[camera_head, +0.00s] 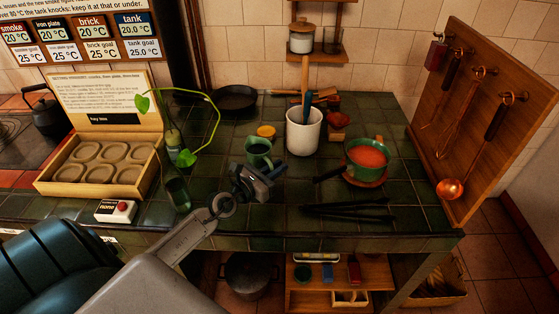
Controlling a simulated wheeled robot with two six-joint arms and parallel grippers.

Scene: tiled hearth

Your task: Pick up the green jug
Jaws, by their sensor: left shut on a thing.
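The green jug (257,148) stands upright among the things on the dark green tiled counter (230,215), left of a white crock. My left gripper (268,172) reaches up from the lower left and is at the near side of the jug. It is shut on the jug, and its body hides the jug's lower part. I cannot tell whether the jug's base touches the tiles. My right gripper is not in view.
A white crock (303,134) with tools stands just right of the jug. A green pot of orange-red soup (367,158) is further right, with dark tongs (347,211) in front. A wooden box (100,172), a trailing plant and a dark green glass (178,194) are left.

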